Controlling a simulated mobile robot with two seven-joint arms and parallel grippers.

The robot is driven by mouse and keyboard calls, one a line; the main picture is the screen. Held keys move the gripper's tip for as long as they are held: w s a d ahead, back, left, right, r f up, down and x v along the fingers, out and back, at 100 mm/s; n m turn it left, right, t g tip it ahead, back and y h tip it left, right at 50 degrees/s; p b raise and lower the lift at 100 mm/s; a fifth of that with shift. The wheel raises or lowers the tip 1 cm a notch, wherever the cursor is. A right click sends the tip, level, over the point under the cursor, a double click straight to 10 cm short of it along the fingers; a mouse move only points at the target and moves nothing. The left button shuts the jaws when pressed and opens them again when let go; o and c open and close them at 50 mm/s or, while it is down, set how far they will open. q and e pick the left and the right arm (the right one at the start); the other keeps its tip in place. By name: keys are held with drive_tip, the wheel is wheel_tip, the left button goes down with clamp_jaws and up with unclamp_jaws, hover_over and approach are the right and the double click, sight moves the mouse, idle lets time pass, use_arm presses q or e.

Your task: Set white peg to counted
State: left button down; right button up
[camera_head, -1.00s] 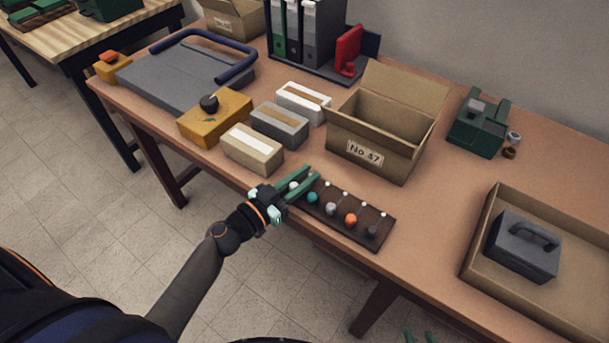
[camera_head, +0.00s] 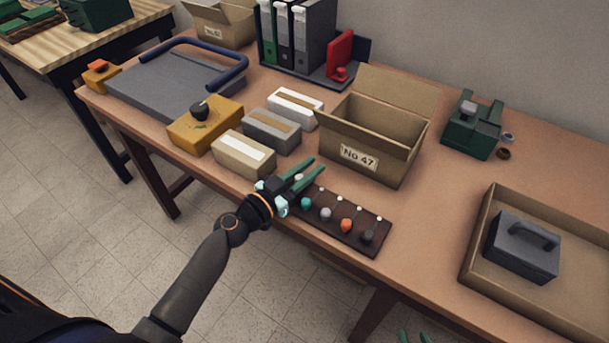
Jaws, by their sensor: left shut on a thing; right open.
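A dark peg board (camera_head: 355,243) lies along the table's front edge, with a row of coloured knobs: teal (camera_head: 306,203), grey (camera_head: 326,213), orange (camera_head: 346,225) and dark grey (camera_head: 368,236). These sit at the front side; small white dots mark the far side. The white peg (camera_head: 299,178) is at the board's left end, near the far side, largely hidden by my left gripper (camera_head: 302,174), which is shut on it with its green fingers pointing up and right. My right gripper (camera_head: 416,337) shows only two separated green fingertips at the bottom edge, open and empty.
An open box marked No 47 (camera_head: 360,155) stands behind the board. Beige (camera_head: 243,154), grey (camera_head: 270,130) and white (camera_head: 295,107) boxes are left of it. A tray (camera_head: 476,232) with a dark handled case (camera_head: 522,246) is at right. The tabletop between is clear.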

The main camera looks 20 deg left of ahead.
sight(296, 181)
use_arm(q)
drive_tip(key=c, duration=1.1)
unclamp_jaws()
drive_tip(key=shift+o, duration=0.5)
use_arm(e)
drive_tip(key=shift+d, duration=0.1)
use_arm(q)
drive_tip(key=shift+s, duration=0.1)
use_arm(e)
drive_tip(key=shift+s+f, duration=0.1)
drive_tip(key=shift+s, duration=0.05)
use_arm(q)
drive_tip(key=shift+s+a+f, duration=0.1)
drive_tip(key=shift+s+a, duration=0.05)
drive_tip(key=shift+s, duration=0.05)
drive_tip(key=b+v, duration=0.2)
drive_tip(key=v, duration=0.4)
drive_tip(key=shift+f, duration=0.15)
drive_tip(key=b+v, duration=0.1)
drive_tip(key=v, duration=0.1)
drive_tip(key=b+v, duration=0.1)
drive_tip(key=v, duration=0.1)
drive_tip(key=b+v, duration=0.1)
drive_tip(key=v, duration=0.1)
drive_tip(key=shift+r, duration=0.35)
use_arm(e)
drive_tip(key=a+f, duration=0.1)
drive_tip(key=w+a+f, duration=0.1)
drive_tip(key=shift+w+f, duration=0.1)
drive_tip(key=shift+f, duration=0.2)
